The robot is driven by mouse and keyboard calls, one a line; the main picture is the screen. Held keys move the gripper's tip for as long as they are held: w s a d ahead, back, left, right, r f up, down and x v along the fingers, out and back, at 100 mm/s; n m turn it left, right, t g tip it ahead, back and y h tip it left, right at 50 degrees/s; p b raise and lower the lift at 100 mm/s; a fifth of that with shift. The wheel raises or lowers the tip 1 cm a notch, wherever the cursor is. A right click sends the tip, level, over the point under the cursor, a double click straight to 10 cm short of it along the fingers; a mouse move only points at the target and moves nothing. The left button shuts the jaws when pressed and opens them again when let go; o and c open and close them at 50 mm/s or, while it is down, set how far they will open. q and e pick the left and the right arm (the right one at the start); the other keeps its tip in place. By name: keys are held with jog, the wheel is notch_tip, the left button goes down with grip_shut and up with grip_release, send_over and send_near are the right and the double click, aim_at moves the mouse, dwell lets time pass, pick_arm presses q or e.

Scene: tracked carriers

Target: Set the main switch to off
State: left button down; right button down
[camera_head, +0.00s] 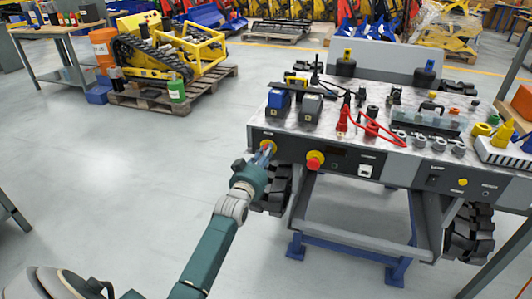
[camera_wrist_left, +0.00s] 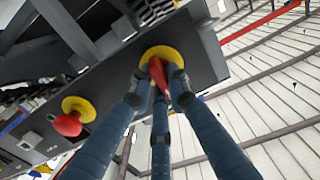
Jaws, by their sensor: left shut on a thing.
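The main switch (camera_head: 268,145) is a red handle on a round yellow plate, on the dark front panel of the tracked carrier, at its left end. My left gripper (camera_head: 263,155) reaches it from below and in front. In the left wrist view, the fingers of my left gripper (camera_wrist_left: 161,80) are closed around the red handle of the main switch (camera_wrist_left: 158,68), and the yellow plate shows behind it. The fingers partly cover the handle, so I cannot tell its exact setting. My right gripper is in neither view.
A red mushroom button (camera_head: 314,160) on a yellow base sits right of the switch; the left wrist view shows it too (camera_wrist_left: 68,124). The carrier's top (camera_head: 335,130) holds batteries, red cables and several small parts. Open floor (camera_head: 110,170) lies to the left.

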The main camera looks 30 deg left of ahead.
pick_arm(q)
jog(key=shift+f, duration=0.2)
jog(key=c, duration=1.7)
grip_release()
jog(key=shift+r, duration=0.1)
jog(key=shift+o, duration=0.2)
jog(key=shift+s, duration=0.1)
jog(key=v, duration=1.1)
jog(key=shift+s, duration=0.4)
